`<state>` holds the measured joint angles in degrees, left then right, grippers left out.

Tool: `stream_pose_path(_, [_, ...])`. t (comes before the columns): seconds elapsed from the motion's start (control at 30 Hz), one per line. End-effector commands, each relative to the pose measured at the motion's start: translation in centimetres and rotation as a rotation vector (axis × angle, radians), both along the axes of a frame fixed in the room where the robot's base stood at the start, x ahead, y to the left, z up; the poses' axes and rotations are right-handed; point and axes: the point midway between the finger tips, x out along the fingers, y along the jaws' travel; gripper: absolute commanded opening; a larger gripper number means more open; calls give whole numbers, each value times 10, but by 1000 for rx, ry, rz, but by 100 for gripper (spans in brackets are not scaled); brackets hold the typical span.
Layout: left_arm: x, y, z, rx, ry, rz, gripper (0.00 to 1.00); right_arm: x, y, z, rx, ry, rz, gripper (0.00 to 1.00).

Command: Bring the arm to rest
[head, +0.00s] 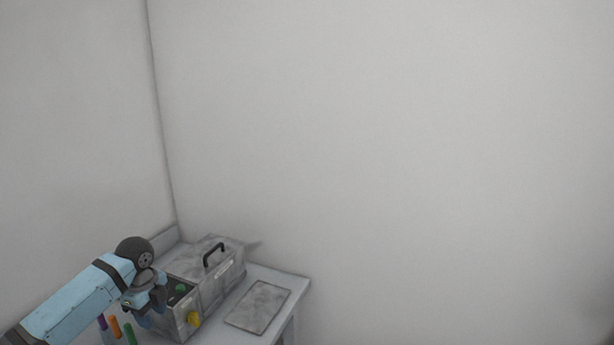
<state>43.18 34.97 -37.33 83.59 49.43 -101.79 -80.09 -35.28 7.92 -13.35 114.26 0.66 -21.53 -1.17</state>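My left arm reaches in from the lower left, light blue with dark joints. Its gripper (148,314) points down just left of the open front of a grey box-shaped instrument (216,291). The fingers are small and partly merged with the wrist, so I cannot tell whether they are open or shut. No held object can be made out. My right gripper is not in view.
The instrument has a black handle (213,254), a yellow knob (194,319) and a green part (180,289) inside. A flat grey plate (258,306) lies right of it on the table (297,288). Purple (102,322), orange (115,326) and green (130,334) sticks stand below the gripper.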

Motion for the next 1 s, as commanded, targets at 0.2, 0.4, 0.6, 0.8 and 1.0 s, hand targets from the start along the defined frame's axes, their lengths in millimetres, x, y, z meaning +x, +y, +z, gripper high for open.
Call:
stream_pose_path(0.2, [-74,-73,-69,-59,-31,176,39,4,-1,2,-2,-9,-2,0])
stream_pose_path(0.4, [-157,-121,-105,-147,-72,452,39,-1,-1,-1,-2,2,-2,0])
stream_pose_path(0.6, [-240,-139,-115,-233,-99,805,39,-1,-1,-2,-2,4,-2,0])
stream_pose_path(0.8, [-310,-131,-106,-282,-128,1164,39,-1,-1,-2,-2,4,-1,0])
stream_pose_path(1.0, [-354,-116,-93,-292,-157,1410,39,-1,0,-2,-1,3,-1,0])
